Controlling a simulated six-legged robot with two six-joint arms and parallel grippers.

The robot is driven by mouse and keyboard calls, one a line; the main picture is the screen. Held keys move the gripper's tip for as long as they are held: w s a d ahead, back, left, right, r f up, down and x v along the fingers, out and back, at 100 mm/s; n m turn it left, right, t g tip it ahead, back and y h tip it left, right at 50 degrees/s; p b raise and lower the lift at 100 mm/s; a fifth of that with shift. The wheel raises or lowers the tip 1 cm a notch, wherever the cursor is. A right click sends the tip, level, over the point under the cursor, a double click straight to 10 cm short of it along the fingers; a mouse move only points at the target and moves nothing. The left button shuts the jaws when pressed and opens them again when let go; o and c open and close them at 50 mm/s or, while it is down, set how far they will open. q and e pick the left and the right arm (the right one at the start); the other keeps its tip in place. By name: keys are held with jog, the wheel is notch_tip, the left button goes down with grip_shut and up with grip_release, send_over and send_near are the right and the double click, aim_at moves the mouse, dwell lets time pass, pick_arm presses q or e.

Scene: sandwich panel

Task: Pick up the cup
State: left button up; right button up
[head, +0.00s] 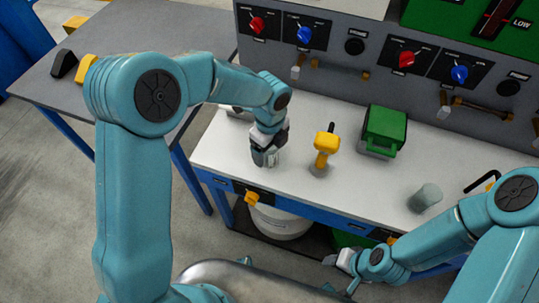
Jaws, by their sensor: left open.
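A plain grey-green cylinder that looks like the cup (425,198) stands on the white worktop (225,150), toward its right front. My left gripper (265,160) is open and points down at the left part of the worktop, well to the left of the cup. I cannot see clearly whether anything is between its fingers. My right gripper (332,261) is low in front of the worktop edge, left of and below the cup in the picture. Its jaws are too small to read. My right arm passes just in front of the cup.
A yellow tool (326,143) on a grey base stands between my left gripper and a green box (384,128). A control panel (330,85) with red and blue knobs closes off the back. A white bucket (281,223) sits under the worktop. A grey table (130,35) stands at left.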

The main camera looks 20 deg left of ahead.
pick_arm(q)
jog(key=shift+a+f, duration=0.1)
jog(key=shift+f, duration=0.45)
jog(key=shift+c, duration=0.3)
jog(key=c, duration=1)
jog(key=shift+r, duration=0.15)
